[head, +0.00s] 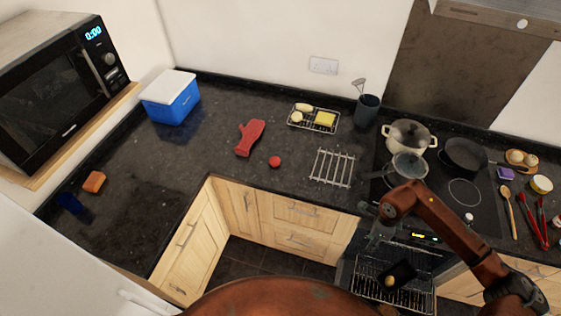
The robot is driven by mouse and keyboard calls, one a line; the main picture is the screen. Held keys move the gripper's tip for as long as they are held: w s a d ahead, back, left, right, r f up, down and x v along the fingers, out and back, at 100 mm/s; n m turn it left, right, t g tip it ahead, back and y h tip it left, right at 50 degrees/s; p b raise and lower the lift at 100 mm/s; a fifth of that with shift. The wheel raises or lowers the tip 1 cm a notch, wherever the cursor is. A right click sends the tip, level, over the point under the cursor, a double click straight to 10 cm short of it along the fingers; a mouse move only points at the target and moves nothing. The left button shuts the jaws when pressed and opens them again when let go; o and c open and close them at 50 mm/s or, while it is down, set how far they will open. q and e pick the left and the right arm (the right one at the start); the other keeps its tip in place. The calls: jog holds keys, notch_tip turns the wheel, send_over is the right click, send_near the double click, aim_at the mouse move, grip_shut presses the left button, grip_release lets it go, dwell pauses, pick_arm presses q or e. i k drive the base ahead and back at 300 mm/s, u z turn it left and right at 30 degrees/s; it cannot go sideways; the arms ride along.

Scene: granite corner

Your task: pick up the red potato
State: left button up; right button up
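A small round red thing, which looks like the red potato (275,161), lies on the dark granite counter (215,150) near its front edge. It is just right of and below a red oven mitt (250,138), apart from it. My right arm comes in from the lower right and bends over the front of the hob. Its dark end, my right gripper (373,240), hangs by the open oven, well to the right of and below the red potato. Its fingers are too small and dark to read. My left gripper is not in view.
Pots and a pan stand on the hob (465,192). The oven (385,285) is open below. Counter left of the mitt is mostly clear.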

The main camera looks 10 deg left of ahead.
aim_at(273, 161)
jog(key=u, duration=0.4)
jog(key=i, duration=1.1)
jog(key=u, duration=0.9)
